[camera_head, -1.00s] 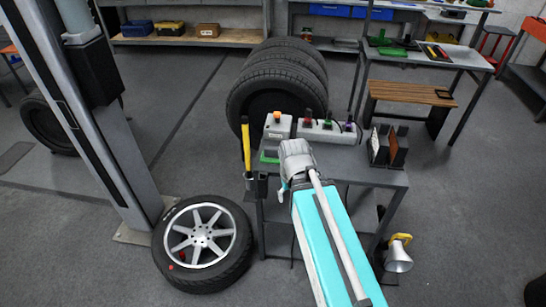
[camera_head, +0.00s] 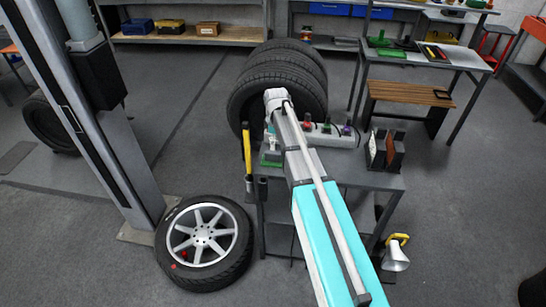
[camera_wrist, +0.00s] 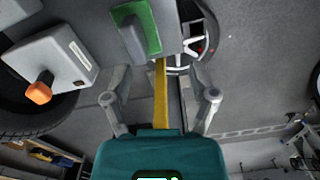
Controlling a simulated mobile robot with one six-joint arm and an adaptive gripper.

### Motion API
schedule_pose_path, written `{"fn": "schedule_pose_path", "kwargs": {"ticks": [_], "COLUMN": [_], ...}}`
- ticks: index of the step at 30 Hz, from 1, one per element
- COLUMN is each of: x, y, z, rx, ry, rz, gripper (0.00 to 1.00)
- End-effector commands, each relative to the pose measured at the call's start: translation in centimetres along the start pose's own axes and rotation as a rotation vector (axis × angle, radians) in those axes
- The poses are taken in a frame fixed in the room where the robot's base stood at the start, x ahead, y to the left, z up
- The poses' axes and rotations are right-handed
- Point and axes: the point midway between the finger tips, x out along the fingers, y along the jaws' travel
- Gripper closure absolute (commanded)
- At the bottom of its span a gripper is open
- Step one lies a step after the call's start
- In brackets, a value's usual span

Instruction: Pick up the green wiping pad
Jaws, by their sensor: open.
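A green pad (camera_wrist: 152,22) with a grey block-like part on it lies near the edge of the grey bench in the wrist view. In the head view, a small green patch of it (camera_head: 270,161) shows at the bench's left end, partly hidden by my arm. My gripper (camera_wrist: 160,76) is open, with its two fingers spread apart and nothing between them. The pad lies beyond the fingertips in the wrist view. In the head view, my gripper (camera_head: 270,138) hangs above the bench's left end, close to the pad.
A white box with an orange knob (camera_wrist: 38,92) sits beside the pad. A yellow-handled tool (camera_head: 247,145) stands upright at the bench's left edge. Coloured-knob controls (camera_head: 327,128) and dark upright blocks (camera_head: 386,150) stand on the bench (camera_head: 360,180). Tyres (camera_head: 285,70) stand behind; a wheel (camera_head: 203,243) lies left.

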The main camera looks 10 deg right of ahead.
Motion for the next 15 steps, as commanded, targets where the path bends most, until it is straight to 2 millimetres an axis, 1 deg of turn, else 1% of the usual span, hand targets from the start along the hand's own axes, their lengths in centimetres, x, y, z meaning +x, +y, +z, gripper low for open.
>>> {"fn": "schedule_pose_path", "kwargs": {"ticks": [1,3,6,9,15], "x": [-0.5,-0.7,-0.9,-0.9,-0.9], "y": [1.6,2.7,3.7,4.0,4.0], "z": [-1.0,-1.6,-2.2,-2.4,-2.4], "rx": [-0.048,-0.110,-0.170,-0.200,-0.208], "ry": [0.000,0.000,0.000,0.000,0.000], "rz": [0.000,0.000,0.000,0.000,0.000], "gripper": [0.26,0.26,0.26,0.26,0.26]}}
